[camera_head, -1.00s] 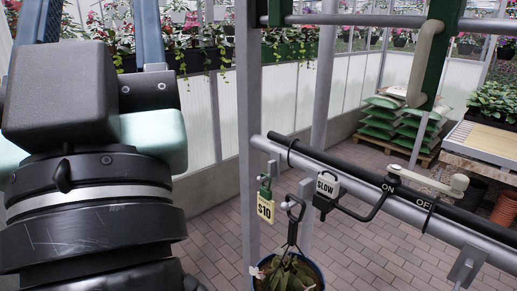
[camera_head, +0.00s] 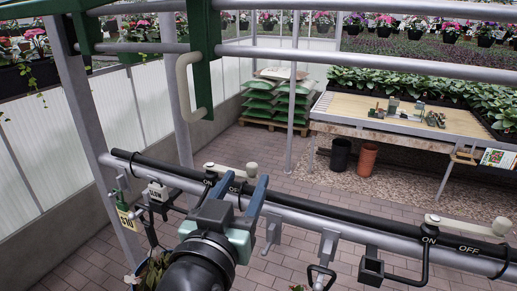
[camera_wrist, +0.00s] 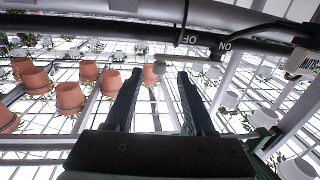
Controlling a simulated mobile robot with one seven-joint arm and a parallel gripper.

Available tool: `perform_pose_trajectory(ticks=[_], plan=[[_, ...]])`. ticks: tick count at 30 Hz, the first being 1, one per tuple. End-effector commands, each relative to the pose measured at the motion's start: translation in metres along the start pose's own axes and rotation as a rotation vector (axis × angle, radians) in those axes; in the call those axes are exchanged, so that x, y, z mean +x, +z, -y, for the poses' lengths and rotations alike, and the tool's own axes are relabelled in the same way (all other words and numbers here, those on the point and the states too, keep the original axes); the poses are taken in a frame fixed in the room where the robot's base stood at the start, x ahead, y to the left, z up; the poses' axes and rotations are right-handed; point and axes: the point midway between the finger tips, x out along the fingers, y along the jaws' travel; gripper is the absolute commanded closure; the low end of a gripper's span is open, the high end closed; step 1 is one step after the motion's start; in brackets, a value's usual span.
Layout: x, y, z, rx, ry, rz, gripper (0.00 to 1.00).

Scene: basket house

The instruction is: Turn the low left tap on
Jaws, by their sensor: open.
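The low left tap has a cream lever (camera_head: 230,170) on the lower black pipe (camera_head: 330,207), with ON and OFF labels. The lever points right, towards the OFF side, with its round knob at the right end. My gripper (camera_head: 244,184) is open, with its two blue fingers just in front of the lever in the head view. In the wrist view my gripper (camera_wrist: 155,77) shows both fingers spread with nothing held. The lever (camera_wrist: 178,60) appears beyond the fingertips, its knob between them. I cannot tell whether a finger touches it.
A second low tap lever (camera_head: 465,226) is at the right. A cream upper handle (camera_head: 188,85) hangs from a green bracket. A $10 tag (camera_head: 126,218) and a grey SLOW box (camera_head: 158,190) are left. A potting table (camera_head: 400,120) stands behind.

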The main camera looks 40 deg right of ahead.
Motion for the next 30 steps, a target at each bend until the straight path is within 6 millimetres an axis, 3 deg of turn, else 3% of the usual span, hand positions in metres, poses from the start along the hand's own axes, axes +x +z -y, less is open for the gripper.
perform_pose_trajectory(ticks=[6, 12, 25, 26, 30], plan=[[0.046, -0.005, -0.001, 0.000, 0.002, 0.001, 0.45], [0.070, -0.003, 0.000, 0.001, -0.001, -0.001, 0.45], [0.079, -0.001, 0.000, 0.001, -0.002, -0.002, 0.45], [0.079, -0.001, 0.000, 0.001, -0.002, -0.002, 0.47], [0.079, -0.001, 0.001, 0.001, -0.002, -0.002, 0.72]])
